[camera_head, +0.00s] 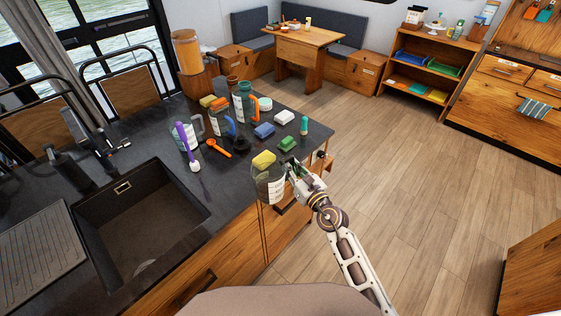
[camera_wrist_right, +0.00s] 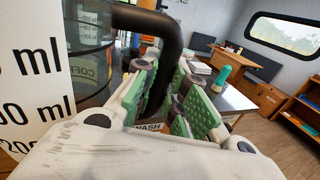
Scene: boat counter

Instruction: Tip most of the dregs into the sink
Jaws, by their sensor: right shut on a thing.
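A clear jug (camera_head: 268,186) with a white label is held at the counter's front edge, right of the sink. It looks about upright. In the right wrist view the jug (camera_wrist_right: 88,70) fills the left side, with printed ml marks and a black handle (camera_wrist_right: 172,42). My right gripper (camera_head: 291,174) is shut on that handle, its green finger pads (camera_wrist_right: 168,88) on either side of it. The dregs inside cannot be made out clearly. The dark sink (camera_head: 135,232) is empty, at the left of the counter. My left gripper is not in view.
A black faucet (camera_head: 75,165) stands behind the sink. The counter between jug and sink is clear.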

